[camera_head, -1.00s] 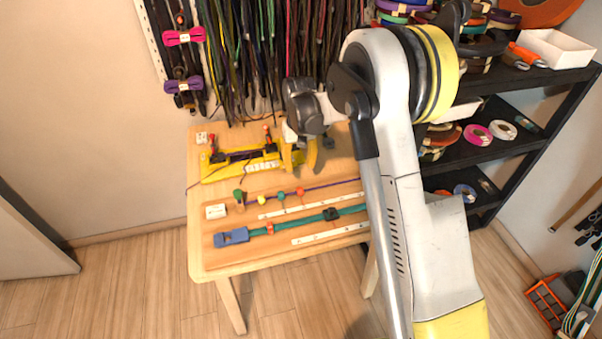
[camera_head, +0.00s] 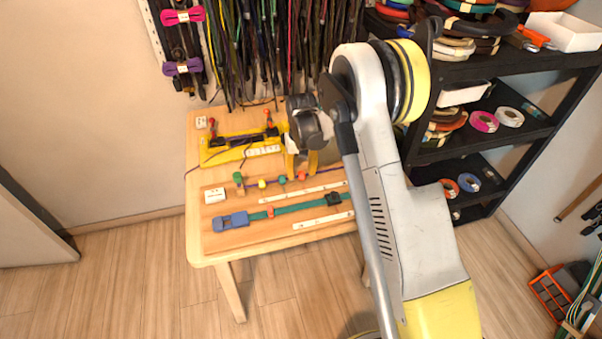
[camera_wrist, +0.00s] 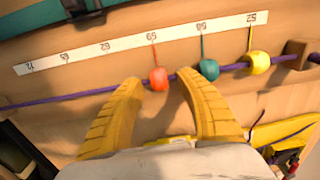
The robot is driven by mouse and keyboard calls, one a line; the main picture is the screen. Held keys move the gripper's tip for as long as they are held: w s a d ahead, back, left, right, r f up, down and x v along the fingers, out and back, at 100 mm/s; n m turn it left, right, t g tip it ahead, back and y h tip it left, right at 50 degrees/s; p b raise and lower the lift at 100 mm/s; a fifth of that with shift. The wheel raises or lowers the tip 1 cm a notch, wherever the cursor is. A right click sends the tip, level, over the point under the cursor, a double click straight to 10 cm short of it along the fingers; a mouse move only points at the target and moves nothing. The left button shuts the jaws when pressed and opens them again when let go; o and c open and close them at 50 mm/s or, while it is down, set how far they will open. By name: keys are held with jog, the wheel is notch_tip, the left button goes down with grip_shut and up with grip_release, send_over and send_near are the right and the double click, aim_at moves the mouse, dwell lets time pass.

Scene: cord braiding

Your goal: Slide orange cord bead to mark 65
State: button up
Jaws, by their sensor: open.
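The orange bead (camera_wrist: 158,79) sits on the purple cord (camera_wrist: 75,97), with an orange thread running up to the number strip (camera_wrist: 140,42). It also shows in the head view (camera_head: 302,176). My gripper (camera_wrist: 157,88) is open, its yellow fingertips on either side of the bead, with visible gaps. In the head view my gripper (camera_head: 302,166) is over the back of the cord board. The strip's numbers are small and blurred; they rise to the left in the wrist view. The bead's thread meets a mark near the strip's middle, with several marks to its left.
A teal bead (camera_wrist: 209,69) and a yellow bead (camera_wrist: 257,62) sit on the cord right of the orange one, then a wooden block (camera_wrist: 297,54). The cord left of the orange bead is clear. A yellow jig (camera_head: 230,152) stands at the table's back.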

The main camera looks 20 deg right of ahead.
aim_at(338, 171)
grip_shut()
jog(key=shift+d, duration=0.1)
jog(key=d, duration=1.3)
jog(key=shift+a, duration=0.1)
grip_release()
